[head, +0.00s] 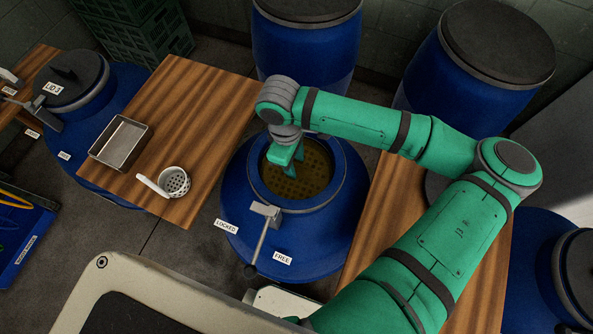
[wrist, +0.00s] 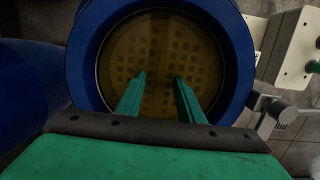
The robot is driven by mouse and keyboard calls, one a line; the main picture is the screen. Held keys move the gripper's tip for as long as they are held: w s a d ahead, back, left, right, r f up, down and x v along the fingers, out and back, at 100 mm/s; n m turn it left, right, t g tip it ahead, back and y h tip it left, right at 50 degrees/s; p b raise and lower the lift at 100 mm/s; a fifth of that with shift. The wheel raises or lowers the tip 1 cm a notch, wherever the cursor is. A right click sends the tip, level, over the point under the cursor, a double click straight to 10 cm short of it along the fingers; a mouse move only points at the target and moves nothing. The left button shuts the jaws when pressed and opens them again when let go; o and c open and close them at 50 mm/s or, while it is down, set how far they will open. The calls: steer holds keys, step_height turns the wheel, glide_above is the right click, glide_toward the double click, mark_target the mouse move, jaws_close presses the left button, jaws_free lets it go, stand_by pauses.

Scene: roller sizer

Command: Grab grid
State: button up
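The grid (wrist: 160,40) is a round brown plate with square holes, lying inside the open blue barrel (head: 345,215). In the head view the grid (head: 312,182) shows dimly through the barrel's mouth, looking brownish, perhaps under liquid. My gripper (head: 288,168) is over the left part of the mouth, pointing down. In the wrist view my gripper's (wrist: 159,78) two green fingers stand apart with nothing between them, in front of the grid. I cannot tell how far the tips are from it. The fingers hide part of the grid.
A lever (head: 262,235) on the barrel's front rim points between the labels LOCKED (head: 227,226) and FREE (head: 283,258). A wooden table (head: 200,90) at left holds a metal tray (head: 120,142) and a white strainer (head: 174,181). Other blue barrels (head: 305,45) stand behind.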

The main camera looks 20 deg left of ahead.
steer(key=shift+d+f, duration=0.1)
steer(key=shift+f, duration=0.8)
steer(key=shift+f, duration=0.15)
jaws_close()
